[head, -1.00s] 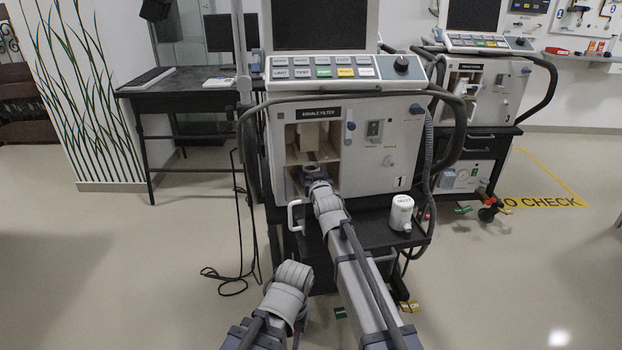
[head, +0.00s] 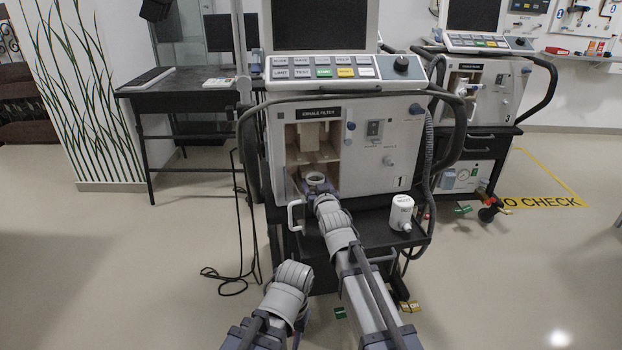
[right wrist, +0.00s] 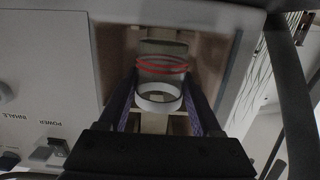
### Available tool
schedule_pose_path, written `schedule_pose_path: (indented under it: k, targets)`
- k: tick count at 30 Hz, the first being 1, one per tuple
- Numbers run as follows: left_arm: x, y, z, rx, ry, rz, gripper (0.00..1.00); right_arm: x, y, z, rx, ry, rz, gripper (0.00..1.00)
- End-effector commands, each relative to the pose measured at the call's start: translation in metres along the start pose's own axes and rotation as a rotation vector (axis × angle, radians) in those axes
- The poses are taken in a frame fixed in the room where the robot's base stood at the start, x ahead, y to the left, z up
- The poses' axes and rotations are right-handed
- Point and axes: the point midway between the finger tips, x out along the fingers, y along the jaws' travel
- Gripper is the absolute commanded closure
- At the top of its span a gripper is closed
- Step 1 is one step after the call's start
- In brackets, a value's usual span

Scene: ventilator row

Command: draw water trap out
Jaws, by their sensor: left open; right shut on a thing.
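The water trap (right wrist: 160,85) is a clear cup with red rings and a white rim. In the right wrist view it sits between the two fingers of my right gripper (right wrist: 160,100), which is shut on it. In the head view the trap (head: 316,178) shows as a pale ring at the lower front of the open bay (head: 330,150) under the "EXHALE FILTER" label, with my right gripper (head: 318,188) around it. Whether it still touches the bay floor cannot be told. My left gripper (head: 301,318) is open, low in front of the cart, its fingers mostly hidden.
A white canister (head: 401,213) stands on the black cart shelf (head: 375,228), right of my right arm. A white handle (head: 293,217) is left of the gripper. Hoses (head: 447,130) hang at the ventilator's right. A second ventilator (head: 480,90) stands behind right.

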Motion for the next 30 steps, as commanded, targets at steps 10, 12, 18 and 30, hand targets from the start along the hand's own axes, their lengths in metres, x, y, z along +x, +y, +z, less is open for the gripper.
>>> schedule_pose_path:
  k: [10, 12, 18, 30]
  targets:
    - [0.0, 0.0, 0.0, 0.0, 0.0, 0.0, 0.58, -0.024, 0.0, 0.003, 0.0, 0.0, 0.0, 0.9]
    - [0.0, 0.0, 0.0, 0.0, 0.0, 0.0, 0.58, -0.028, 0.0, 0.003, 0.0, 0.0, 0.0, 0.9]
    - [0.0, 0.0, 0.0, 0.0, 0.0, 0.0, 0.58, -0.041, 0.0, 0.005, 0.0, 0.0, 0.0, 0.9]
    - [0.0, 0.0, 0.0, 0.0, 0.0, 0.0, 0.58, -0.061, 0.0, 0.007, 0.0, 0.0, 0.0, 0.9]
